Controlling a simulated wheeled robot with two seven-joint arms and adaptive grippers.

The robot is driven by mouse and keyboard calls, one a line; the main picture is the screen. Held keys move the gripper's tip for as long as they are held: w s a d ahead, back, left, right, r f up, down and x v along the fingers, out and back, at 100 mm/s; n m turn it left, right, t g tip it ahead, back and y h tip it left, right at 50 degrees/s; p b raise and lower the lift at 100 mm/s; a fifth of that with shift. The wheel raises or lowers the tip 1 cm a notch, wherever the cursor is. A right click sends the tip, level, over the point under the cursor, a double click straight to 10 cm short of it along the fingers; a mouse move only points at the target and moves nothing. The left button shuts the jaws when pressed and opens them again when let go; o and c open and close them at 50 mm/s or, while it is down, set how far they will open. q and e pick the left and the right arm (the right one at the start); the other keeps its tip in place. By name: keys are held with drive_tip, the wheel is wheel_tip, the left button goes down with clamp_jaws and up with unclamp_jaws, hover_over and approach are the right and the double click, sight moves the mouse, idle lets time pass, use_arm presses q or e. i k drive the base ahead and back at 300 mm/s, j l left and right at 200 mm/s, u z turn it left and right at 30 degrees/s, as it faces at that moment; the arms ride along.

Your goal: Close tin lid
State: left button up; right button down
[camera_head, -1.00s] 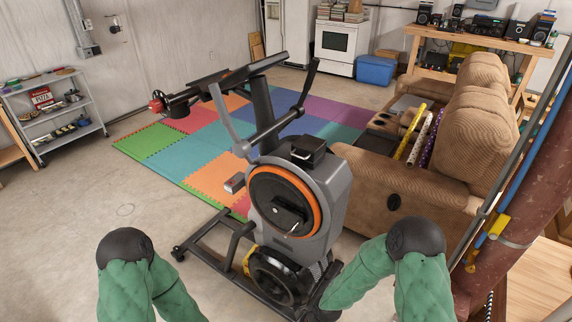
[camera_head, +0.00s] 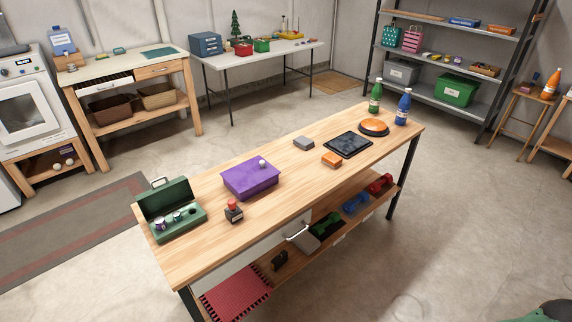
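A dark green metal box (camera_head: 178,222), likely the tin, stands open at the left end of the wooden workbench. Its lid (camera_head: 166,196) is raised at the back, with a small handle on top. Several small round items, such as a little cup (camera_head: 159,223), sit inside. Neither gripper is in view. Only a bit of green arm covering, mine, shows at the bottom right corner, far from the box.
The workbench (camera_head: 215,226) also holds a purple box (camera_head: 250,178), a small red-topped item (camera_head: 233,211), a black tray (camera_head: 347,145), an orange-topped disc (camera_head: 374,127) and two bottles (camera_head: 403,107). Open concrete floor (camera_head: 430,235) lies to the right of the bench.

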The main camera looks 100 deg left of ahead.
sight(156, 201)
drive_tip(key=u, duration=4.1)
drive_tip(key=j+u, duration=0.3)
drive_tip(key=l, duration=0.1)
